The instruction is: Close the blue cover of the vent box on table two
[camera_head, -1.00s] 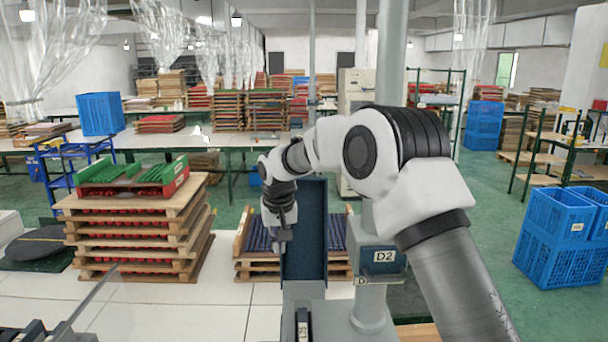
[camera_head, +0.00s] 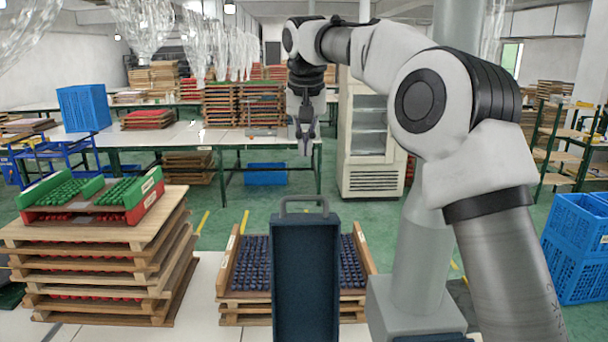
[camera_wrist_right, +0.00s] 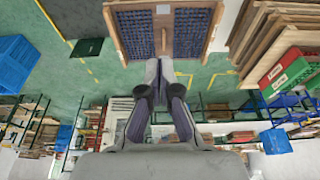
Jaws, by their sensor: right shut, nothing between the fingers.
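The dark blue cover (camera_head: 306,285) stands upright as a tall panel at the bottom centre of the head view, with a grey handle (camera_head: 304,203) on its top edge. The vent box below it is out of view. My right gripper (camera_head: 305,150) is shut and empty, pointing down above the cover's top edge in the picture, apart from the handle. In the right wrist view its fingers (camera_wrist_right: 160,70) are together, and I cannot make out the cover there. My left gripper is not in view.
Stacked pallets with a red and green tray (camera_head: 95,195) stand at the left. A tray of dark blue pieces (camera_head: 255,265) lies on pallets behind the cover. A grey column (camera_head: 425,250) stands to the right, with blue crates (camera_head: 580,250) at the far right.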

